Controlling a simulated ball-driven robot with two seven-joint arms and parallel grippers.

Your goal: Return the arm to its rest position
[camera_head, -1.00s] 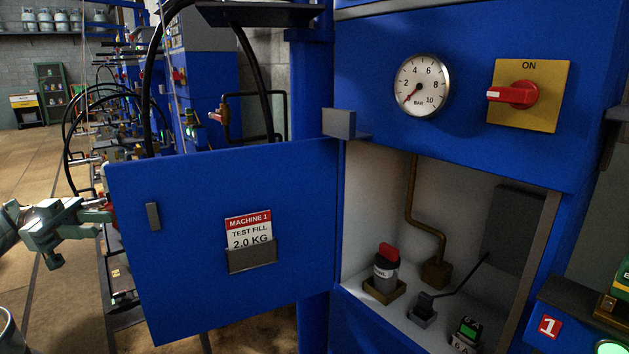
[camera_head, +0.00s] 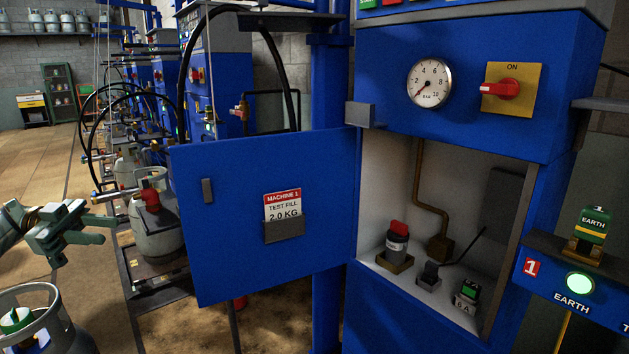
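My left gripper (camera_head: 116,209), dull green, reaches in from the left edge in the head view. Its two fingers are apart with nothing between them. It is left of the open blue cabinet door (camera_head: 235,205) and near a grey gas cylinder (camera_head: 155,230) with a red fitting; I cannot tell its exact distance from either. My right gripper is not in view.
The door carries a "MACHINE 1 TEST FILL 2.0 KG" card (camera_head: 282,205). Another cylinder (camera_head: 40,315) stands at lower left. Open floor (camera_head: 40,170) lies behind the gripper.

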